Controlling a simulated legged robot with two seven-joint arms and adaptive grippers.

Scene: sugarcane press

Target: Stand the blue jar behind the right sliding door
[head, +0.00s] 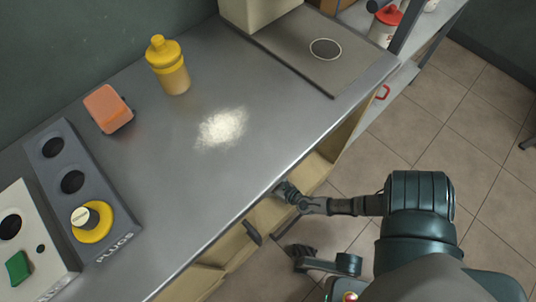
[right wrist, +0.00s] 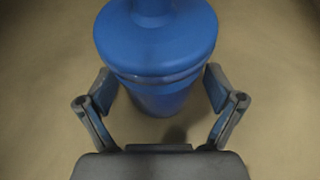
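The blue jar (right wrist: 155,40) stands upright on a beige surface in the right wrist view. My right gripper (right wrist: 160,88) is open, with its fingers apart on either side of the jar. Whether either finger touches the jar is unclear. In the head view the countertop hides the jar. My arm from the right reaches to the beige cupboard front under the counter edge. One beige door (head: 265,213) with a dark handle (head: 253,233) shows there, with open gaps beside it. No arm comes in from the left.
On the grey countertop (head: 240,180) stand a yellow-capped bottle (head: 168,66), an orange sponge (head: 107,109), a plugs panel (head: 100,180) and a pale panel with a green switch (head: 18,268). White powder (head: 222,128) lies in the middle. Tiled floor (head: 450,110) is open at right.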

